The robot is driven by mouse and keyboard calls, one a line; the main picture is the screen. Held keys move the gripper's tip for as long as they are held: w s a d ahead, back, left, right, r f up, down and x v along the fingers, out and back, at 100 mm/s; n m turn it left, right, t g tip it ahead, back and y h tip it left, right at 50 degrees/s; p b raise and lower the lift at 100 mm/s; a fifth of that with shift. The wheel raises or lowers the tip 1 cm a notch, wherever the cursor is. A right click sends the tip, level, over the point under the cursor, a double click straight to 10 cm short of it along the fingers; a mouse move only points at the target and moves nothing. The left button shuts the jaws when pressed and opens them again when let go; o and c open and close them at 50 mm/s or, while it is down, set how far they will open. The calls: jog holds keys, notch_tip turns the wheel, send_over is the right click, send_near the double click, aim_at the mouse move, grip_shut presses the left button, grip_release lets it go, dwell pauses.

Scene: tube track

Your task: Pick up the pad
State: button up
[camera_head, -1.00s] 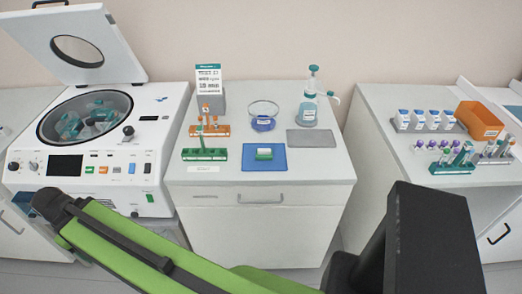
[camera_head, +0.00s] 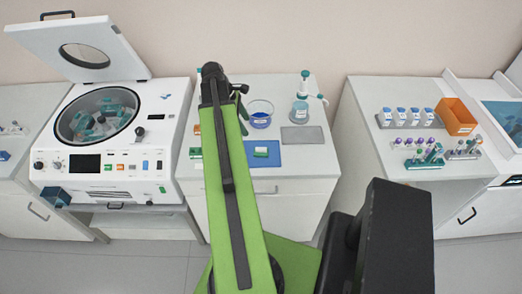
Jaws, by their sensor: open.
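A small green and white block (camera_head: 261,151), which may be the pad, lies on a flat blue mat (camera_head: 285,162) on the middle bench. A flat grey mat (camera_head: 303,135) lies to its right, bare. My gripper (camera_head: 242,92) shows only in small part beyond the end of my green arm, above the back left of the middle bench. Its dark fingers look apart, with nothing seen between them. It is apart from the block, farther back and to the left.
A glass dish (camera_head: 260,118) and a teal-topped dispenser bottle (camera_head: 301,104) stand behind the mats. My arm hides most of the racks at left. An open-lidded centrifuge (camera_head: 145,165) stands left. The right bench holds tube racks (camera_head: 428,161) and an orange bin (camera_head: 457,117).

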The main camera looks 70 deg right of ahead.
jog(key=b, duration=1.1)
send_near(260, 148)
jog(key=x, duration=0.5)
jog(key=shift+a, duration=0.3)
jog(key=shift+s+d+f+b, duration=0.1)
jog(key=shift+s+f+b, duration=0.05)
jog(key=shift+s+b, duration=0.15)
jog(key=b+x, duration=0.4)
jog(key=x, duration=0.1)
jog(key=shift+w+d+f+b, duration=0.1)
jog(key=shift+w+d+b, duration=0.15)
jog(key=shift+b, duration=0.15)
jog(key=shift+r, duration=0.2)
jog(key=c, duration=1.4)
